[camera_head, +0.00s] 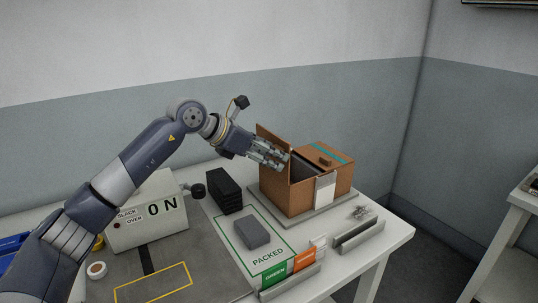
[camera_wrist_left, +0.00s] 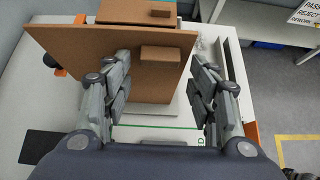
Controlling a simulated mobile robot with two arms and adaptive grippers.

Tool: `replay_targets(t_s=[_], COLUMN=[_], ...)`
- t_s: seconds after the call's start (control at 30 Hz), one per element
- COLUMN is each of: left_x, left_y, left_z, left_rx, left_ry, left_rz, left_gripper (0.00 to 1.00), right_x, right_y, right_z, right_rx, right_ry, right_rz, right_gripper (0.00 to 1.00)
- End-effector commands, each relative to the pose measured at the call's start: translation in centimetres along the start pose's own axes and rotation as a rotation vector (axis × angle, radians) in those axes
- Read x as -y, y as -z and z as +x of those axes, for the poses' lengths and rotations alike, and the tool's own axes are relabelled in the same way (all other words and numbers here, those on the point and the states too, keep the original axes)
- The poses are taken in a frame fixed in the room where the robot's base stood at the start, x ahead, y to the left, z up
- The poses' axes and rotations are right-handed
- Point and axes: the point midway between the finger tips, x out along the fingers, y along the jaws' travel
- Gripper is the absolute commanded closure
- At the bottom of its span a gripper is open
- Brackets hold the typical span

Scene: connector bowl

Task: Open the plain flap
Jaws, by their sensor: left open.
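A brown box (camera_head: 293,196) stands on a grey plate at the right of the table. Its plain flap (camera_head: 271,143) stands up, tilted, on the box's left side. The other flap (camera_head: 328,153), with a teal stripe and a small block handle, lies flat over the right part. In the left wrist view the plain flap (camera_wrist_left: 90,45) fills the middle, with its block handle (camera_wrist_left: 161,53) between the spread fingers. My left gripper (camera_head: 280,157) is open beside the raised flap; I cannot tell whether it touches.
A black stack (camera_head: 226,190) stands left of the box. A grey block (camera_head: 253,231) lies on the mat marked PACKED. A metal rail (camera_head: 356,234) and green and orange cards (camera_head: 275,274) are at the front right. A white ON box (camera_head: 150,215) stands at left.

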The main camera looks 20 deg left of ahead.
Motion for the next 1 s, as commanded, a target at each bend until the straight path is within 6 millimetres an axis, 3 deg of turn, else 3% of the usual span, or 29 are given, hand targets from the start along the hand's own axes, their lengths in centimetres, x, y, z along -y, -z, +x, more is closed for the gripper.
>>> replay_targets(t_s=[0.6,1.0], left_x=[-0.1,-0.1], left_y=[0.1,0.1], left_z=[-10.6,-11.7], left_rx=[-0.003,-0.003], left_ry=[-0.001,0.001], left_rz=[-0.002,-0.001], left_gripper=[0.47,0.47], right_x=[-0.1,-0.1], right_y=[-0.3,-0.3], right_z=[0.0,0.0], right_rx=[0.004,0.004], right_ry=[-0.002,-0.002], right_rz=[-0.002,-0.002], right_gripper=[1.0,1.0])
